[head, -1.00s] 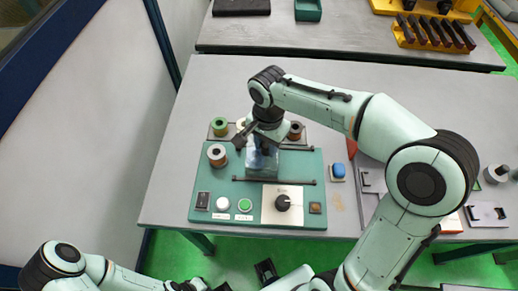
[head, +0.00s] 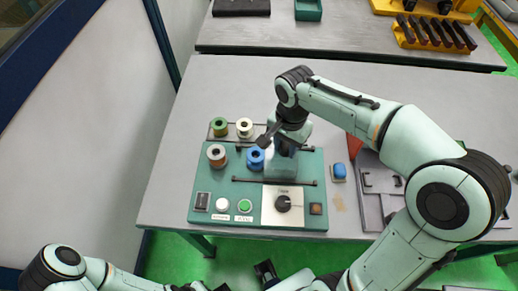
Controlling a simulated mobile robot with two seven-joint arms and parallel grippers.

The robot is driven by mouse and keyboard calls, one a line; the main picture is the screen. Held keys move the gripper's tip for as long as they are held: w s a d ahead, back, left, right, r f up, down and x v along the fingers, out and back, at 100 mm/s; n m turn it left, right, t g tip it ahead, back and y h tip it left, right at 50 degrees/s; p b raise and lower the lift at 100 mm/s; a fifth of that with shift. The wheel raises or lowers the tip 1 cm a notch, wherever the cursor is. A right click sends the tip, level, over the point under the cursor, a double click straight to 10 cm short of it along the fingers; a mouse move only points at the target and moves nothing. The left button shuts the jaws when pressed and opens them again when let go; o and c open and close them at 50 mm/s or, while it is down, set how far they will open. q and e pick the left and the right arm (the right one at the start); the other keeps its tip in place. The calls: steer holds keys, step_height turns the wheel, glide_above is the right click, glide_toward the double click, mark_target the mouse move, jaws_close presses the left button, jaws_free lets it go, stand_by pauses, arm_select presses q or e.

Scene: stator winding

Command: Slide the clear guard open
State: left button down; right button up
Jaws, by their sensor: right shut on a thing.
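The clear guard (head: 281,168) is a see-through box on the green winding machine panel (head: 240,180). It stands between two dark rails (head: 250,180), right of a blue spool (head: 255,158) that is now uncovered. My right gripper (head: 286,148) reaches down from above and is shut on the guard near its top. The arm's wrist partly hides the grip. My left arm is low at the left, and only a little of its gripper (head: 197,287) shows at the bottom edge, so its fingers cannot be judged.
The table left of the panel is clear.

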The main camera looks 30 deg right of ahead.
steer(key=shift+s+d, duration=0.5)
steer(key=shift+d, duration=0.35)
steer(key=shift+s+d, duration=0.5)
steer(key=shift+d, duration=0.3)
steer(key=o, duration=0.8)
steer(key=shift+c, duration=0.2)
arm_select(q)
steer(key=shift+s+f, duration=0.1)
steer(key=shift+f, duration=0.15)
steer(key=w+r+p, duration=0.1)
steer(key=r+p, duration=0.1)
steer(key=r, duration=0.1)
steer(key=w+r+p, duration=0.1)
steer(key=r, duration=0.1)
steer(key=shift+w+p, duration=0.35)
steer(key=shift+p, duration=0.05)
arm_select(e)
step_height(320, 180, up, 6)
